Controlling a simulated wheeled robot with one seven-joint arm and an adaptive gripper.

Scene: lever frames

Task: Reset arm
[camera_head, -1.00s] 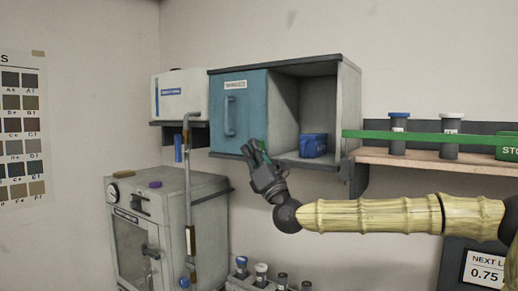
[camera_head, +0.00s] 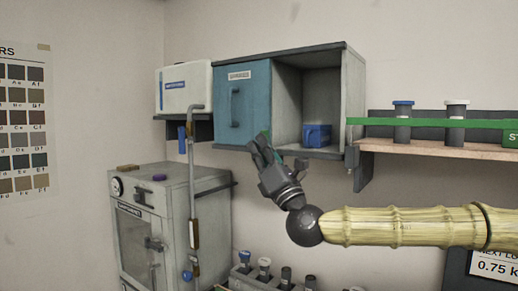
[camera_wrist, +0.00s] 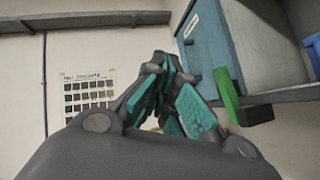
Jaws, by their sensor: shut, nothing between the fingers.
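My gripper (camera_head: 263,145) is in front of the wall cabinet (camera_head: 355,95), just below the lower edge of its blue sliding door (camera_head: 243,105). In the wrist view its teal-padded fingers (camera_wrist: 172,95) are drawn together with nothing between them. My arm reaches in from the right. The cabinet's left half is covered by the blue door, and its right half is open. A blue box (camera_head: 317,135) sits inside the open half, apart from my gripper.
A grey oven-like unit (camera_head: 180,200) with a vertical pipe (camera_head: 192,165) stands lower left. A shelf (camera_head: 440,149) with capped cylinders and a green bar (camera_head: 430,122) is at right. A vial rack (camera_head: 255,280) is below. A white box (camera_head: 185,90) is left of the cabinet.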

